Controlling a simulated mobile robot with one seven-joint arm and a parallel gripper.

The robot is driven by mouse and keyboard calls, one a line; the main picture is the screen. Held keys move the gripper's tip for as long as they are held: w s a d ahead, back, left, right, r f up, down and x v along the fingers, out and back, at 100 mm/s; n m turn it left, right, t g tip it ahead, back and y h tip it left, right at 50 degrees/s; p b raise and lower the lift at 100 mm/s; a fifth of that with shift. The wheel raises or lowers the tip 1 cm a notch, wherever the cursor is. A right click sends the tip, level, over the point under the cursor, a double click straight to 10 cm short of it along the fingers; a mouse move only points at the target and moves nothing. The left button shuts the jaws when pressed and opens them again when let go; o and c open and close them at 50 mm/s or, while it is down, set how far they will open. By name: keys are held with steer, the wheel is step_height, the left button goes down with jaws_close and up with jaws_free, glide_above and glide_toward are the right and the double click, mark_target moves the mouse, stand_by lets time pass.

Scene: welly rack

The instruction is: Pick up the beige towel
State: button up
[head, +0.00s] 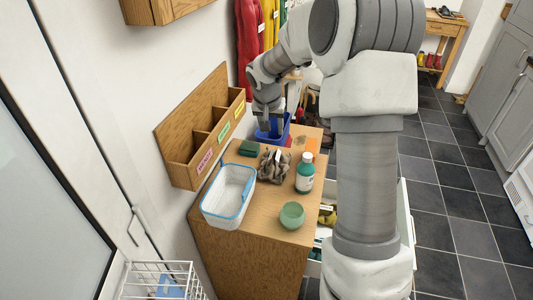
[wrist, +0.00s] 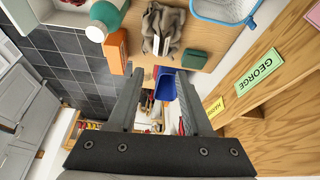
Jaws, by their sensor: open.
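The beige towel (head: 273,165) is a crumpled grey-beige cloth on top of the wooden cabinet (head: 258,228). In the wrist view the towel (wrist: 168,28) lies near the top edge, beyond my fingertips, with a small white item against it. My gripper (head: 271,125) is open and empty. It is at the far end of the cabinet, by a blue bin (head: 286,132), apart from the towel. In the wrist view the two fingers of my gripper (wrist: 159,72) stand apart with the blue bin (wrist: 165,85) showing between them.
Around the towel are a green block (head: 248,148), a white-and-blue basket (head: 229,196), a green bottle (head: 305,173), a green bowl (head: 292,215) and an orange box (head: 312,148). A wooden wall rack (head: 188,150) with name labels borders the left. An open drawer (head: 405,215) juts out right.

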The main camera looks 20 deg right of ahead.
steer(key=w+f, duration=0.1)
steer(key=f, duration=0.1)
glide_toward(275, 152)
steer(key=x, duration=0.3)
steer(key=p+x, duration=0.1)
steer(key=x, duration=0.1)
steer(key=shift+s+a+f, duration=0.1)
steer(key=shift+s+a, duration=0.1)
steer(key=shift+s, duration=0.15)
steer(key=shift+w+p+x, duration=0.15)
steer(key=shift+p+x, duration=0.1)
steer(key=shift+x, duration=1.05)
steer(key=shift+w+p+x, duration=0.1)
steer(key=shift+p+x, duration=0.15)
steer(key=shift+x, duration=1.1)
steer(key=shift+d, duration=0.1)
steer(key=shift+c, duration=0.3)
jaws_close()
